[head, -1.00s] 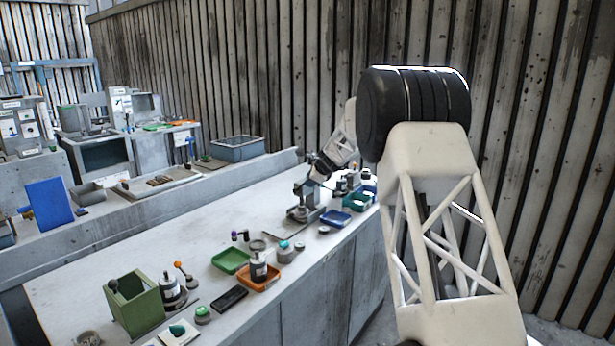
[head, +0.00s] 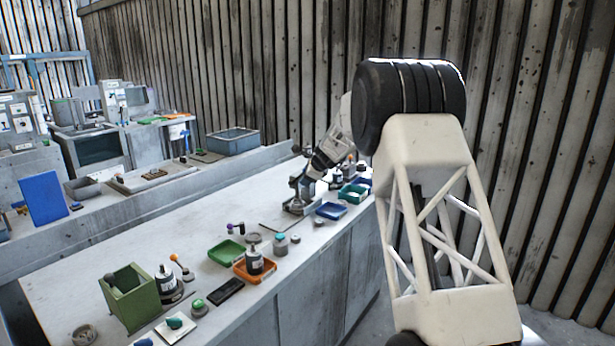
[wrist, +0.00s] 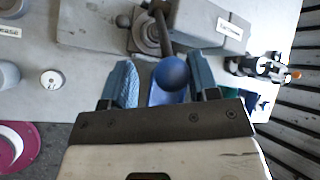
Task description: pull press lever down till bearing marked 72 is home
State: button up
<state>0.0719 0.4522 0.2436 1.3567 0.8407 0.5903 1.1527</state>
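The press (head: 298,207) stands on the bench in the head view, with my gripper (head: 308,172) right at it. In the wrist view the press (wrist: 146,38) is at the top centre. My gripper (wrist: 160,88) is open, with one blue finger on each side of the knob. A gap shows at the left finger; contact at the right finger is unclear. A pale round disc (wrist: 52,79) with a small dark mark lies to the left. I cannot read a 72 anywhere, and the bearing's seating is not visible.
A blue tray (head: 331,211) and a teal tray (head: 352,195) lie right of the press. A green tray (head: 226,252), an orange tray (head: 243,274) and a green box (head: 130,300) stand nearer. The bench middle, left of the press, is clear.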

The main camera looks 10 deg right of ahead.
jog(key=shift+d+r, duration=0.1)
jog(key=shift+r, duration=0.15)
jog(key=shift+s+d+r, duration=0.1)
jog(key=shift+s, duration=0.05)
jog(key=v, duration=0.7)
jog(key=shift+s, duration=0.1)
jog(key=shift+s, duration=0.1)
